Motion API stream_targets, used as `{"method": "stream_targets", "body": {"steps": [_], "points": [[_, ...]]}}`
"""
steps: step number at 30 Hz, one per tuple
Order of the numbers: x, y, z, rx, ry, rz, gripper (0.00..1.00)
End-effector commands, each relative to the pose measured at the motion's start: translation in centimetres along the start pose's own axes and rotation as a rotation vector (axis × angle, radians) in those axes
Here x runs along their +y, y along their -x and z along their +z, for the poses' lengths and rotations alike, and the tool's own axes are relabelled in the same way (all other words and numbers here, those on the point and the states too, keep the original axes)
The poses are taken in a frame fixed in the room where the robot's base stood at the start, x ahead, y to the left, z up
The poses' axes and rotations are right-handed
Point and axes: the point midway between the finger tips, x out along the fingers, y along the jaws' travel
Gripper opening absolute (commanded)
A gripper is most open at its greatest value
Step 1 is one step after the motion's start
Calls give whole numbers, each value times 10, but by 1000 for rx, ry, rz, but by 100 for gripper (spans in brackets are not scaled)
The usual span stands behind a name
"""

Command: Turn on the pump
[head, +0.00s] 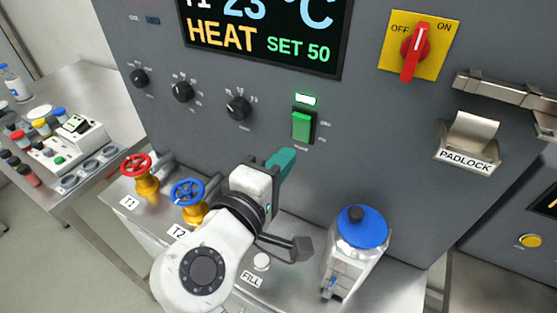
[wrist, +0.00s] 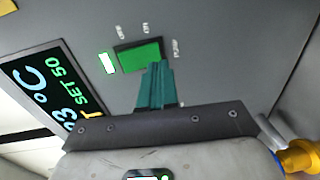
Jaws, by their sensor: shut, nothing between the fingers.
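A green rocker switch (head: 302,125) sits in a dark frame on the grey panel, below the display. The lamp (head: 306,99) above it glows whitish green. Its small labels are too blurred to read, so I cannot tell whether it is the pump's switch. The switch (wrist: 140,54) and lamp (wrist: 107,62) also show in the wrist view. My gripper (head: 287,160) has teal fingers, shut and empty, just below the switch. In the wrist view the fingertips (wrist: 157,72) overlap the switch's edge. I cannot tell whether they touch it.
The display (head: 262,28) reads HEAT, SET 50. Several black knobs (head: 182,92) are left of the switch. Red (head: 137,167) and blue (head: 188,192) valve wheels and a blue-capped bottle (head: 358,240) stand below.

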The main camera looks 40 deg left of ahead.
Motion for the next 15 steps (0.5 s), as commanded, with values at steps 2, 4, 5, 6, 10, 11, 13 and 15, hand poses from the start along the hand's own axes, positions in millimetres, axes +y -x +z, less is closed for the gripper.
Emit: {"method": "stream_targets", "body": {"steps": [2, 4, 5, 6, 10, 11, 13, 15], "points": [[-2, 0, 1, 0, 0, 0, 0], [-4, 8, 0, 2, -1, 0, 0], [-5, 12, 0, 2, -1, 0, 0], [-6, 16, 0, 1, -1, 0, 0], [-9, 31, 0, 3, 0, 0, 0], [-10, 35, 0, 3, 0, -1, 0], [-12, 44, 0, 3, 0, 0, 0], [-14, 55, 0, 3, 0, 0, 0]]}}
